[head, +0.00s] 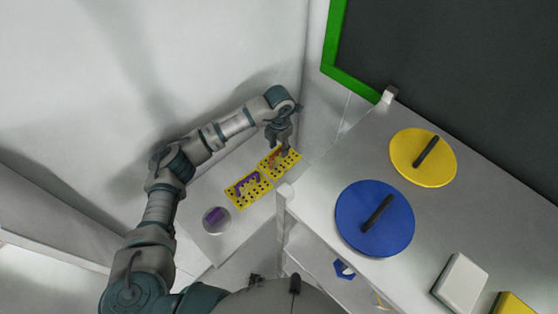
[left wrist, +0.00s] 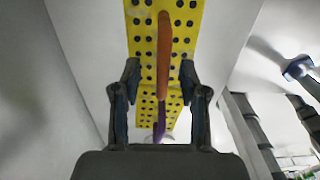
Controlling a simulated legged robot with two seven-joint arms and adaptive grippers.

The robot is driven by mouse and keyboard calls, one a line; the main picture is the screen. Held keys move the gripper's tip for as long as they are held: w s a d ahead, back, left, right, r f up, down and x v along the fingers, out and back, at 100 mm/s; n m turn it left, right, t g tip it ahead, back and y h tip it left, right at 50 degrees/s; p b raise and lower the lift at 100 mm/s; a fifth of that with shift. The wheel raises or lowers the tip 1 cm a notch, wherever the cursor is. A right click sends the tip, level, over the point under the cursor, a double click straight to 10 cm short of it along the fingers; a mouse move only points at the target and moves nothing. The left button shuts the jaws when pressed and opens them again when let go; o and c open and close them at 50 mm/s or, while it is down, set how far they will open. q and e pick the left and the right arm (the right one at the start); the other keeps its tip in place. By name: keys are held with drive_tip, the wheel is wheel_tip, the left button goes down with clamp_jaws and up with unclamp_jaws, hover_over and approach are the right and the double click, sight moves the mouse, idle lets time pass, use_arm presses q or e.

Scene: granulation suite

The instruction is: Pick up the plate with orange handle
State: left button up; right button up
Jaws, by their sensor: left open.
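The plate with the orange handle (head: 284,162) is yellow with rows of dark holes. It lies on a white surface near the wall. In the left wrist view its orange handle (left wrist: 164,52) runs lengthwise between the fingers of my left gripper (left wrist: 160,96), which is open. In the head view my left gripper (head: 278,146) is right over this plate and partly covers it. Whether the fingers touch the handle cannot be told. My right gripper is not in view.
A yellow plate with a purple handle (head: 241,193) lies beside it, then a round plate with a purple handle (head: 217,221). A higher table (head: 325,180) at right bears a blue disc (head: 355,220), a yellow disc (head: 408,158) and boxes. A wall stands behind the arm.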

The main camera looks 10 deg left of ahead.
use_arm(q)
drive_tip(key=shift+s+d+r, duration=0.15)
clamp_jaws()
